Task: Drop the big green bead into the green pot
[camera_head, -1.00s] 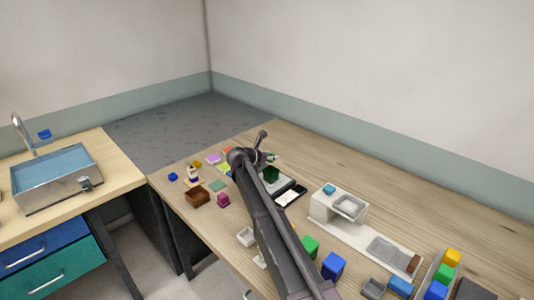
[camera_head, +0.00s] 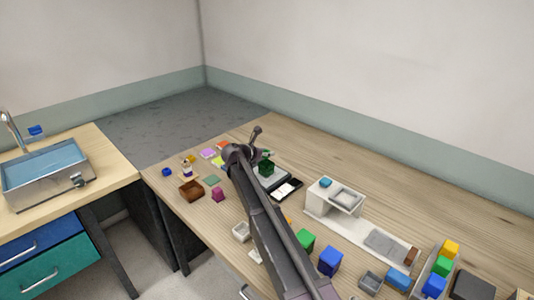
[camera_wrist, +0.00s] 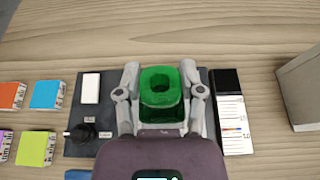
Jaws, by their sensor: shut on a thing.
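My gripper (camera_wrist: 160,78) is shut on the big green bead (camera_wrist: 147,80), a rounded block with a hole in its top, seen between the two fingers in the wrist view. The green pot (camera_wrist: 160,115) shows as darker green walls just below the bead in that view. The bead appears over the pot; the gap between them is hard to judge. In the head view the pot (camera_head: 266,169) is a dark green box beside my wrist, and the bead cannot be made out there.
A dark tray (camera_wrist: 80,112) with a white block (camera_wrist: 91,88) and a black knob (camera_wrist: 80,133) lies around the pot. Colored boxes (camera_wrist: 47,95) stand at left. A black-and-white card (camera_wrist: 232,110) and a grey block (camera_wrist: 302,88) are at right.

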